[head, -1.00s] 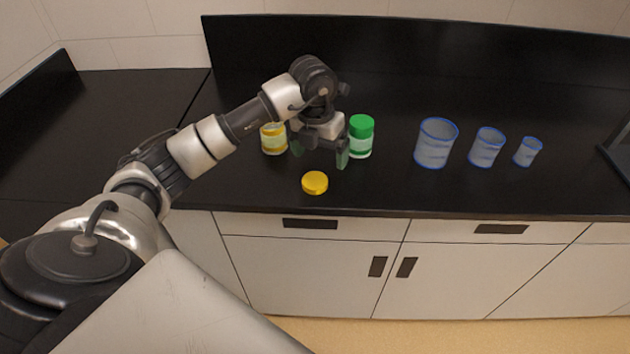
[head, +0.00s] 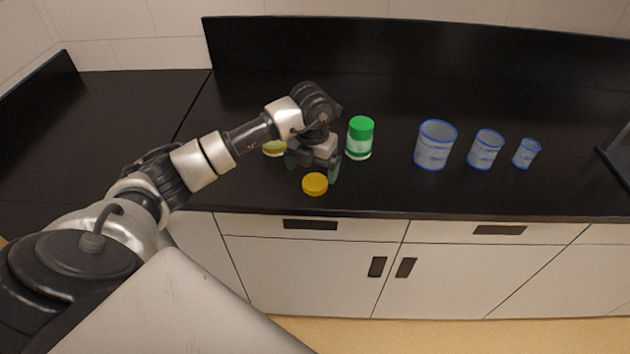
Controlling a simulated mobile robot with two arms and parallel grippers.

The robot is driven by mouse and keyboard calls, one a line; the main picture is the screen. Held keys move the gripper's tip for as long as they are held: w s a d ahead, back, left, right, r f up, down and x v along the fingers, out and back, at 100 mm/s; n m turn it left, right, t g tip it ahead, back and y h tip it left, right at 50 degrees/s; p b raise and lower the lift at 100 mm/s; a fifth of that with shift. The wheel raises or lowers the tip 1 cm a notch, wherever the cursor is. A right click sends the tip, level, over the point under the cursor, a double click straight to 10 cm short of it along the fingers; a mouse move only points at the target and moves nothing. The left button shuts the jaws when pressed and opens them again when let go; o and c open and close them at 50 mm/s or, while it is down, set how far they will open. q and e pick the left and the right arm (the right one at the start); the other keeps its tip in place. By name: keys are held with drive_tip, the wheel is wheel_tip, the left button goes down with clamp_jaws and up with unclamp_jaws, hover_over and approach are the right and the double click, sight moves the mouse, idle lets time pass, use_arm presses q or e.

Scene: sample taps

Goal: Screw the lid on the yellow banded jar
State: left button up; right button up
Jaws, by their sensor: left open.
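The yellow lid (head: 314,184) lies on the black counter near its front edge. The yellow banded jar (head: 274,149) stands on the counter behind and left of the lid; my left arm covers most of it. My left gripper (head: 314,168) points down just behind the lid, open, its fingers spread to either side. I cannot tell whether a finger touches the lid or counter. No lid shows between the fingers. My right gripper is not in view.
A jar with a green lid (head: 360,138) stands close to the right of my left gripper. Three blue-rimmed beakers (head: 435,145) of falling size stand further right. The counter's front edge runs just in front of the lid. The left part of the counter is clear.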

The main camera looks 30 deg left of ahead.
sight(315, 182)
use_arm(q)
drive_tip(key=shift+w+f, duration=0.1)
drive_tip(key=shift+f, duration=0.15)
drive_tip(key=f+p, duration=0.1)
drive_tip(key=f, duration=0.2)
drive_tip(key=shift+w+f+p, duration=0.35)
drive_tip(key=shift+p, duration=0.05)
drive_tip(key=shift+f, duration=0.45)
drive_tip(key=c, duration=1)
